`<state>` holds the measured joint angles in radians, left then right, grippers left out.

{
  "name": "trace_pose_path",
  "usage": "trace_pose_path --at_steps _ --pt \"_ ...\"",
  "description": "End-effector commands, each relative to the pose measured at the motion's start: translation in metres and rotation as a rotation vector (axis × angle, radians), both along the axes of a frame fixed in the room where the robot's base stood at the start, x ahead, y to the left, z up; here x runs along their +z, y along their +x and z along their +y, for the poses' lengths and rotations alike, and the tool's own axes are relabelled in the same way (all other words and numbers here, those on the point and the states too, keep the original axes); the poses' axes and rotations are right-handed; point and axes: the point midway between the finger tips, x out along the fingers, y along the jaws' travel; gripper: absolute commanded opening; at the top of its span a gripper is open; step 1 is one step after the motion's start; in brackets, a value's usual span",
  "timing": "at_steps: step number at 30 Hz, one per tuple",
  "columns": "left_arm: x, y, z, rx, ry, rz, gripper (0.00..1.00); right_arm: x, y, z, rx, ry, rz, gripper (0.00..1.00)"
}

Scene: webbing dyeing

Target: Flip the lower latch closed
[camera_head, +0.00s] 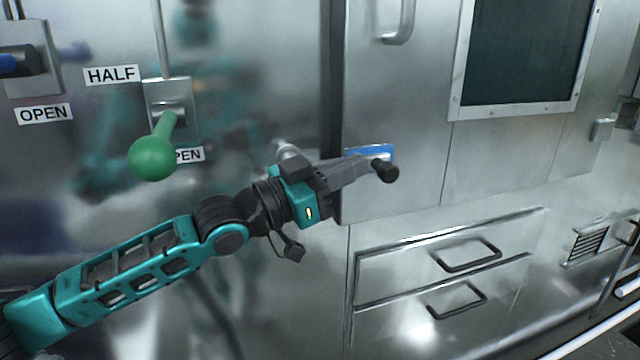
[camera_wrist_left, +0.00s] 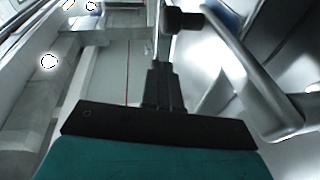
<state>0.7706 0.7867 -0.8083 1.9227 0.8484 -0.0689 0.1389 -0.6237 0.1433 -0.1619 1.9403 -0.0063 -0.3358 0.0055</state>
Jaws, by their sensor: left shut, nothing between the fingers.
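The lower latch is on the steel cabinet door at the centre of the head view. Its black knob (camera_head: 386,171) and a short metal part show just past my fingers, in front of a blue plate (camera_head: 381,151). My left gripper (camera_head: 355,172) is shut and empty, reaching from the left beside the knob. It hides part of the latch. In the left wrist view the shut fingers (camera_wrist_left: 162,80) point toward the black knob (camera_wrist_left: 183,20), which joins a curved metal handle (camera_wrist_left: 245,70). I cannot tell whether they touch. My right gripper is not in view.
A metal door handle (camera_head: 398,24) is above the latch. Drawers with dark handles (camera_head: 468,257) are below. A dark window (camera_head: 527,50) is upper right.

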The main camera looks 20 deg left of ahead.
Motion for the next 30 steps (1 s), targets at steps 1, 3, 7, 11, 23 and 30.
trace_pose_path --at_steps 1,3,7,11,23,30 --pt "-0.005 -0.007 0.008 0.001 0.005 0.002 0.0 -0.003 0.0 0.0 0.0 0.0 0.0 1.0" --pt "-0.007 -0.015 0.017 0.002 0.003 0.001 0.0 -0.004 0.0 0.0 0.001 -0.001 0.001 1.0" --pt "-0.011 -0.027 0.03 0.002 0.003 0.001 0.0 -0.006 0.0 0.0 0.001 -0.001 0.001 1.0" --pt "-0.012 -0.034 0.038 0.0 0.001 0.001 0.0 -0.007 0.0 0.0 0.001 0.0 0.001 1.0" --pt "-0.012 -0.037 0.041 -0.001 0.0 0.001 0.0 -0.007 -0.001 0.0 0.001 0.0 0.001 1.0" --pt "-0.041 -0.038 0.032 0.012 0.0 0.034 0.0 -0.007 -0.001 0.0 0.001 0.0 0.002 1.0"
